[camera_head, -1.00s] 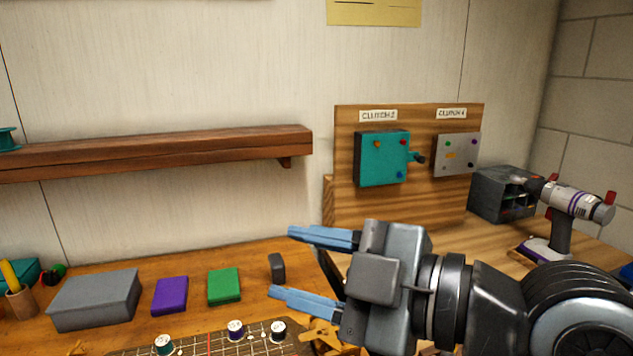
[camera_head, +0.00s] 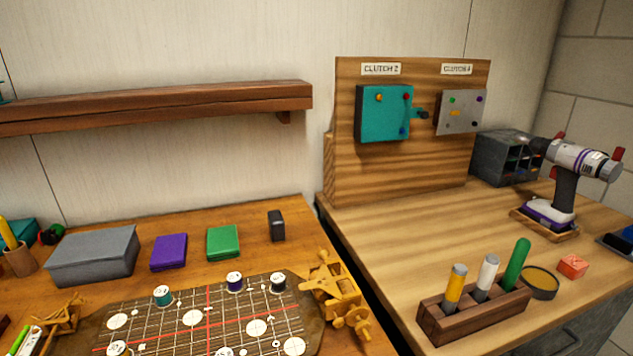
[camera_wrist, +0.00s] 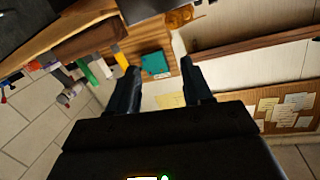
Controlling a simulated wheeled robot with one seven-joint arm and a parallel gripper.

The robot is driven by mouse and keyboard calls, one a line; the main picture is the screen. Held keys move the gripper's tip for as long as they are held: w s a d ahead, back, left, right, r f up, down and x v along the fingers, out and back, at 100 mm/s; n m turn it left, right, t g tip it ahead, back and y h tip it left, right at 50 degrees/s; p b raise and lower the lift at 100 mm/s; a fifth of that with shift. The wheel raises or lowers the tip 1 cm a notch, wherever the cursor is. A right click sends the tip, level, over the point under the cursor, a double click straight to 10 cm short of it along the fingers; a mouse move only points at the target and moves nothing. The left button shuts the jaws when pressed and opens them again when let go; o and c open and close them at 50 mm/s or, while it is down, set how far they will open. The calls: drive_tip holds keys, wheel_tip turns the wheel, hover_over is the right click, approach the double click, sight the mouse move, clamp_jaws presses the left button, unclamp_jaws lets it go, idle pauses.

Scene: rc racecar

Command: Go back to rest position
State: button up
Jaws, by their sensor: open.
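My gripper (camera_wrist: 161,66) shows in the wrist view, its two dark fingers spread apart with nothing between them. It is out of the head view, and no part of my arm shows there. The wrist view is tilted and looks past the fingers toward the wooden clutch panel, with the teal clutch box (camera_wrist: 155,63) beyond the fingertips and apart from them. In the head view the teal clutch box (camera_head: 383,113) and the grey clutch box (camera_head: 460,112) are mounted on the upright wooden panel (camera_head: 430,172).
On the right bench stand a wooden holder (camera_head: 475,316) with three coloured cylinders, a drill (camera_head: 567,180) and an orange block (camera_head: 572,266). The left table bears a grid board (camera_head: 180,335), a wooden toy plane (camera_head: 335,292) and coloured boxes. A shelf (camera_head: 160,105) juts from the wall.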

drive_tip(key=s+d+f+h+b, duration=0.1)
drive_tip(key=s+d, duration=0.3)
drive_tip(key=s, duration=0.5)
drive_tip(key=s+d+f+g+h+b, duration=0.1)
drive_tip(key=s+d+f, duration=0.3)
drive_tip(key=s, duration=0.6)
drive_tip(key=shift+s+d+g, duration=0.15)
drive_tip(key=shift+d+g, duration=0.15)
drive_tip(key=shift+d, duration=0.35)
